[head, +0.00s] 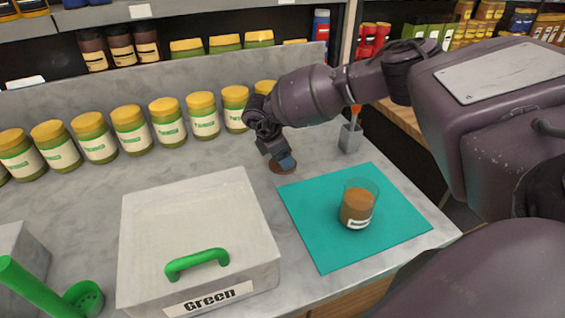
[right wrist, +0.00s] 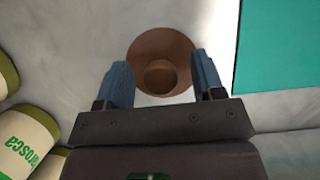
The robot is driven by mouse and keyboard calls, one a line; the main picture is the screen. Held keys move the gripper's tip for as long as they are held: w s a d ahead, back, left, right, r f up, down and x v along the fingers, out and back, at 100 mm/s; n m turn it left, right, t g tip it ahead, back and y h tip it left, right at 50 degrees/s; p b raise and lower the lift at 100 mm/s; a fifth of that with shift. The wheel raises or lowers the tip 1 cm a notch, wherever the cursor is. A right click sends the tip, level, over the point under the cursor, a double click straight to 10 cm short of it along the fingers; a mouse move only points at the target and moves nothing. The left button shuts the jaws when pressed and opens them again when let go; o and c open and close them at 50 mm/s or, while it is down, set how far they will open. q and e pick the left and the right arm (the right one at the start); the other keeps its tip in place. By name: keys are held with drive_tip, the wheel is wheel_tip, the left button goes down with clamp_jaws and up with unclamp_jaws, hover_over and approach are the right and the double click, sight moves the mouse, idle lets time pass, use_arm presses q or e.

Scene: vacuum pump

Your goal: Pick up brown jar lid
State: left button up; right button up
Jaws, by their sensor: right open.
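The brown jar lid (head: 284,167) lies flat on the grey counter, left of the teal mat's far corner. It is a round disc with a raised knob, and the right wrist view shows it whole except its lower edge (right wrist: 160,50). My right gripper (head: 280,160) is above the lid and hides part of it in the head view. In the right wrist view its two blue fingers (right wrist: 164,80) are apart, one on each side of the knob, with nothing held. An open glass jar (head: 357,207) with brown contents stands on the teal mat (head: 310,235). My left gripper is not in view.
Several yellow-lidded jars (head: 132,128) line the back of the counter, close to my right gripper. A white bin (head: 185,208) labelled Green, with a green handle, stands front left. A grey holder (head: 350,138) stands behind the mat. A green scoop (head: 50,293) is at the lower left.

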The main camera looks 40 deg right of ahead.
drive_tip(key=c, duration=1)
drive_tip(key=shift+r, duration=0.1)
